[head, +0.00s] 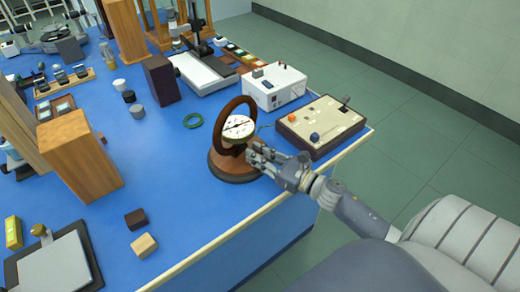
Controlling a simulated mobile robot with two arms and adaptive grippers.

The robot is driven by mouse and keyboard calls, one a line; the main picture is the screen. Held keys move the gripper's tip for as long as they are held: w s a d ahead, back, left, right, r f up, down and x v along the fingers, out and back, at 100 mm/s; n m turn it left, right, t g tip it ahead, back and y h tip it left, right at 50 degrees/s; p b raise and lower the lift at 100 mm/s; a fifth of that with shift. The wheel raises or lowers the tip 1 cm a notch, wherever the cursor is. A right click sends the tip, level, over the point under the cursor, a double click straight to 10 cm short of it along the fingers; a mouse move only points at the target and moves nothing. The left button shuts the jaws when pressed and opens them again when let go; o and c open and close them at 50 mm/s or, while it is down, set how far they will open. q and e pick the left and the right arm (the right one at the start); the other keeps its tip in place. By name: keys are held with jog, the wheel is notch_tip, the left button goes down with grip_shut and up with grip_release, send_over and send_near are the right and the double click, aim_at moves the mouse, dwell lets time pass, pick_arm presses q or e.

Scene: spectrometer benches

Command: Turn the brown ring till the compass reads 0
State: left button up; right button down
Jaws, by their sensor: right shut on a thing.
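The brown ring (221,137) stands upright on a round dark brown base (224,170) near the front right edge of the blue table. The compass (239,127), a white dial with a dark needle, sits inside the ring; its reading is too small to tell. My right gripper (255,155) is at the lower right of the ring, just below the compass, with its fingers closed. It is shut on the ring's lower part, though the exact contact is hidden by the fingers. My left gripper is not in view.
A control box with orange and blue knobs (320,126) stands right of the ring, close to my right arm. A white instrument box (274,87) is behind it.

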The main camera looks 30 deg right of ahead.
jog(key=shift+s+a+m+t+h, duration=0.1)
jog(key=shift+a+m+t+h, duration=0.3)
jog(key=shift+m+h, duration=0.6)
jog(key=shift+s+a+m+t+h, duration=0.15)
jog(key=shift+a+m+h, duration=0.45)
jog(key=shift+h, duration=0.8)
jog(key=c, duration=1.5)
grip_release()
jog(key=shift+s+f, duration=0.1)
jog(key=shift+s, duration=0.25)
jog(key=s, duration=0.7)
jog(key=s+d, duration=0.1)
jog(key=s, duration=0.3)
jog(key=shift+s, duration=0.1)
